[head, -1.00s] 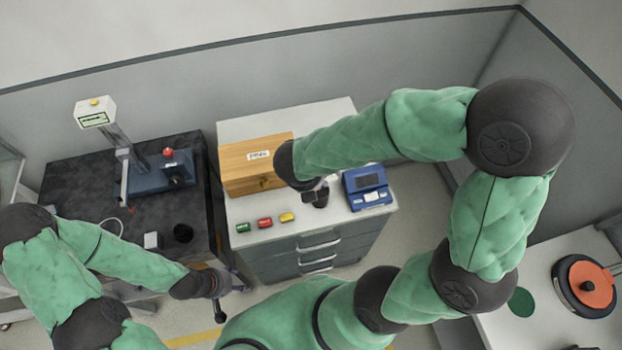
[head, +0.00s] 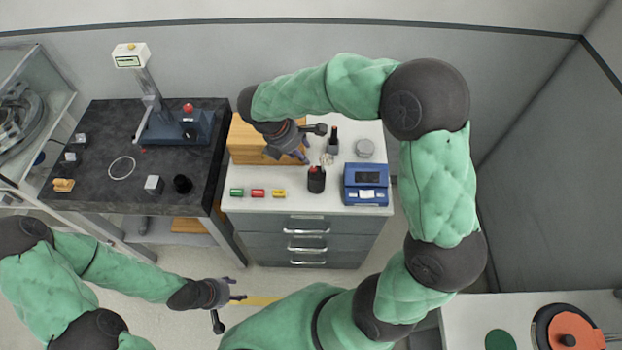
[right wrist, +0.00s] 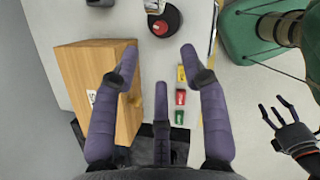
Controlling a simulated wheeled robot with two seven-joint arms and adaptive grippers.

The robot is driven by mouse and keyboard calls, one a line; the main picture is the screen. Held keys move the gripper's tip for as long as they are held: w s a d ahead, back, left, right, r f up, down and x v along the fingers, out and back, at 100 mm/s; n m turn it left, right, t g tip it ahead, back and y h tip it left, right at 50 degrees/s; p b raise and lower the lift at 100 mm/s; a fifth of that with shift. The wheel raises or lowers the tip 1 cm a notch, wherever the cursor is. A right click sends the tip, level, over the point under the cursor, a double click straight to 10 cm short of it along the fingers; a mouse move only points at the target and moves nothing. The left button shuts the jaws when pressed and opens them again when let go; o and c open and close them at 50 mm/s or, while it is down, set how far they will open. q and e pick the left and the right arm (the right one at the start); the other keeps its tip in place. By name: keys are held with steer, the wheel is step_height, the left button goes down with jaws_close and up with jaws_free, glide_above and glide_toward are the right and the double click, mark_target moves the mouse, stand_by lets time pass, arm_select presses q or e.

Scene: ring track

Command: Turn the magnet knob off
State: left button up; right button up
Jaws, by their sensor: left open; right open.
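A blue instrument (head: 172,128) with an upright post and display stands on the black table at the left in the head view. A red button tops it, and a small dark knob (head: 189,133) shows on its front; I cannot tell whether this is the magnet knob or how it is set. My right gripper (head: 304,150) is open above the front of the wooden box on the cabinet, away from that instrument. Its spread purple fingers (right wrist: 160,67) hold nothing in the right wrist view. My left gripper (head: 238,298) is open and empty, low in front of the cabinet.
The black table (head: 105,185) holds a white ring and small blocks. A glass case (head: 30,100) stands far left.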

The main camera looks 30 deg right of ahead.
mark_target(313, 168)
arm_select(q)
steer(key=shift+s+a+f+b, duration=0.1)
steer(key=shift+s+f+b, duration=0.05)
steer(key=shift+f+b, duration=0.45)
steer(key=shift+s+f+b, duration=0.1)
steer(key=shift+f+b, duration=0.35)
steer(key=shift+f, duration=0.1)
arm_select(e)
steer(key=x, duration=1)
steer(key=shift+w+a+f, duration=0.1)
steer(key=shift+w+f, duration=0.1)
steer(key=shift+f, duration=0.3)
